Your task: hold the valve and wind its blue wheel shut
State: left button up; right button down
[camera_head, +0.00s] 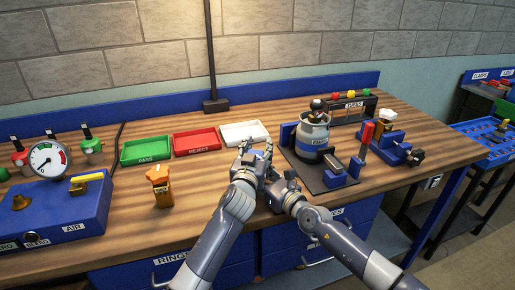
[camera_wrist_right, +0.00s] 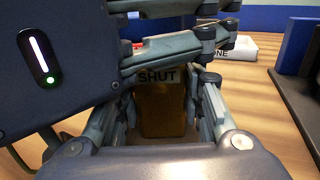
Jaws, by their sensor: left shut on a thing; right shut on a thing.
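The valve shows only in the right wrist view, as an amber-brown body (camera_wrist_right: 163,112) under a white label that reads SHUT. My right gripper (camera_wrist_right: 165,105) is shut on this body, one finger on each side. My left gripper (camera_wrist_right: 180,45) reaches in from the left above the label, its fingers closed over the valve's top. The blue wheel is hidden behind those fingers. In the head view my left gripper (camera_head: 257,153) and my right gripper (camera_head: 272,182) meet near the bench's front edge, and they hide the valve.
Green PASS (camera_head: 146,150), red REJECT (camera_head: 196,142) and white (camera_head: 244,133) trays lie behind the grippers. An orange object (camera_head: 160,186) stands to the left, near a blue AIR box with a gauge (camera_head: 62,205). A dark plate (camera_head: 312,174) with a grey canister (camera_head: 313,135) is close right.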

pick_arm(q)
jog(key=shift+c, duration=0.2)
jog(key=shift+d+m+h, duration=0.15)
jog(key=shift+m+h, duration=0.35)
jog(key=shift+h, duration=0.2)
pick_arm(e)
jog(key=shift+d, duration=0.1)
pick_arm(q)
jog(key=shift+s, duration=0.1)
jog(key=shift+c, duration=0.3)
pick_arm(e)
jog(key=shift+w, duration=0.1)
pick_arm(q)
jog(key=o, duration=0.9)
jog(key=v, duration=1.2)
jog(key=shift+r, duration=0.15)
